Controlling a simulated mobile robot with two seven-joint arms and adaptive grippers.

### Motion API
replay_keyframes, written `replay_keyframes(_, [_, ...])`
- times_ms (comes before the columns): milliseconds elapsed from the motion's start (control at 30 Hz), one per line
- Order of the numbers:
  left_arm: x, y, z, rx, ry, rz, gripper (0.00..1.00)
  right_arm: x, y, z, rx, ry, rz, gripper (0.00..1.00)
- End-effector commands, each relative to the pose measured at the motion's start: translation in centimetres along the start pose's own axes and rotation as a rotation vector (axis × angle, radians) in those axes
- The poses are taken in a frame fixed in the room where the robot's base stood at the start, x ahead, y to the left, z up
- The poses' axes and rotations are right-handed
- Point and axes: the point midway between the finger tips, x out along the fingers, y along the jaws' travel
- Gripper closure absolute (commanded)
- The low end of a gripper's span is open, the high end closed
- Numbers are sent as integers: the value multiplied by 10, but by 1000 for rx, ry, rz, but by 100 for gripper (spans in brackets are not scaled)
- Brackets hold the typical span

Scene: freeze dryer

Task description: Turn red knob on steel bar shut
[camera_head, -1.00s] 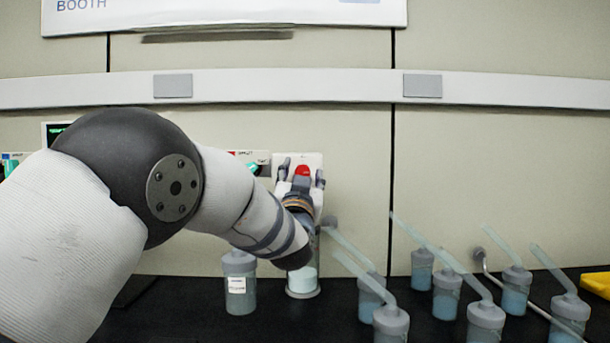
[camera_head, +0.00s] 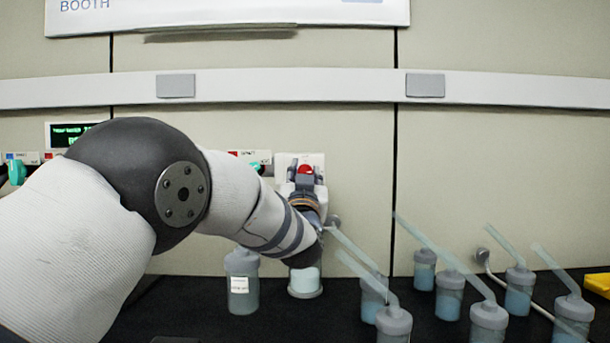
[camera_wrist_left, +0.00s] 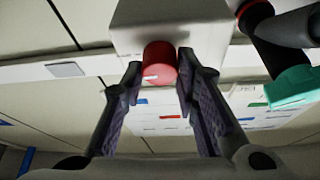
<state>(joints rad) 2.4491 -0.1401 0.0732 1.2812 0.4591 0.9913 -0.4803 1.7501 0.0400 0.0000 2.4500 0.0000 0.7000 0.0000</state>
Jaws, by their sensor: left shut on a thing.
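The red knob (camera_head: 306,170) sits on a pale fixture (camera_head: 316,158) on the wall, in the middle of the head view. In the left wrist view the red knob (camera_wrist_left: 160,64) is a short cylinder between my fingertips, in front of a grey block-like body. My left gripper (camera_head: 305,178) reaches it from below and is closed on the knob. Its two fingers also flank the knob in the left wrist view (camera_wrist_left: 158,75). I cannot make out a separate steel bar. My right gripper is not in view.
A labelled bottle (camera_head: 242,280) and another jar (camera_head: 305,281) stand below the gripper. Several bottles with angled tubes (camera_head: 449,292) stand on the black bench to the right. A yellow object (camera_head: 598,285) lies at the right edge. A teal handle (camera_wrist_left: 291,88) is right of the fingers.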

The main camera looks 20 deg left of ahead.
Motion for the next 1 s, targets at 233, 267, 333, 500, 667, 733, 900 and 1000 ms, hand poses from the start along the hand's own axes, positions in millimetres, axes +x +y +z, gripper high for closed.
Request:
replay_keyframes(233, [0,1,0,-189,0,-78,100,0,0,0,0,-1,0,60])
replay_keyframes(267, [0,1,1,-215,-1,-89,100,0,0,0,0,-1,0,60])
replay_keyframes(333, [0,1,1,-277,-1,-115,100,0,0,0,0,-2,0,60])
replay_keyframes(500, [0,1,1,-427,-1,-177,100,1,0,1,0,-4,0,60])
replay_keyframes(667, [0,2,1,-568,-2,-236,100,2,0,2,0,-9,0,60])
replay_keyframes(733, [0,2,1,-630,-2,-262,100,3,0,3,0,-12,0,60])
replay_keyframes(900, [0,2,1,-779,-3,-323,100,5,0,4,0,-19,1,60])
replay_keyframes(1000, [0,2,1,-866,-2,-360,100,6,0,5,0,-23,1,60])
